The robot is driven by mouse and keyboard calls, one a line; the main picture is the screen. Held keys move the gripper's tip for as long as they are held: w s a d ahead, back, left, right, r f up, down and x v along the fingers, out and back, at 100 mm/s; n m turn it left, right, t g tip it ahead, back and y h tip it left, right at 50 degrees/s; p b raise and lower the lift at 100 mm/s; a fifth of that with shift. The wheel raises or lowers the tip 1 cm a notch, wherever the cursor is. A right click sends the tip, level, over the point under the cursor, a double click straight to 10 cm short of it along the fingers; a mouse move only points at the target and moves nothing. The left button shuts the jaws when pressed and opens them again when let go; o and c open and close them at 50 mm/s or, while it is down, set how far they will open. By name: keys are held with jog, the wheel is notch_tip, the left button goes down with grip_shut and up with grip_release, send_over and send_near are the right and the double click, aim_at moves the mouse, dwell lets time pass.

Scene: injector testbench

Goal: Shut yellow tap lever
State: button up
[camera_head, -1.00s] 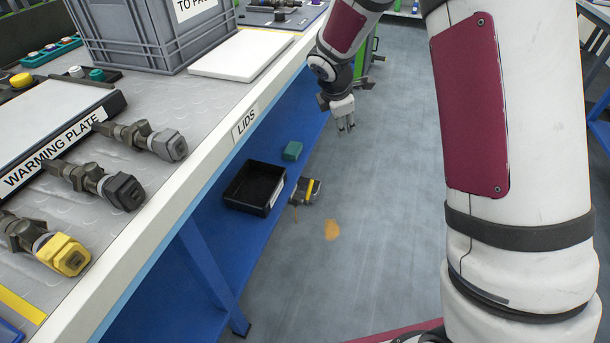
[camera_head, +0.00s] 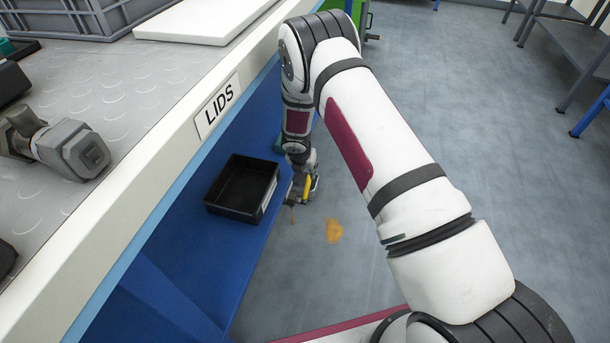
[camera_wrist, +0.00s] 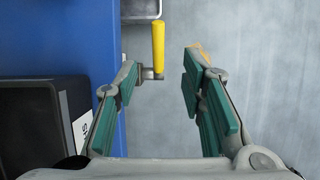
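The yellow tap lever (camera_wrist: 158,46) stands out over the floor beside the blue bench side in the wrist view. Its lower end meets a small metal fitting (camera_wrist: 151,73). In the head view the yellow lever (camera_head: 307,187) shows just beneath the end of my arm. My gripper (camera_wrist: 161,76) is open, with a green-padded finger on each side of the lever's line. The lever's lower end lies near the left fingertip; I cannot tell whether they touch. A grey metal part (camera_wrist: 140,9) shows at the top of the wrist view.
A black bin (camera_head: 243,188) stands on the blue lower shelf (camera_head: 205,255), left of the lever; the bin also shows in the wrist view (camera_wrist: 38,125). The LIDS tabletop (camera_head: 120,85) overhangs above. An orange stain (camera_head: 334,230) marks the open floor to the right.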

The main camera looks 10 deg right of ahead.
aim_at(308, 181)
jog(key=b+x, duration=0.5)
jog(key=x, duration=0.9)
jog(key=shift+w+b, duration=0.2)
jog(key=shift+b, duration=0.1)
grip_shut()
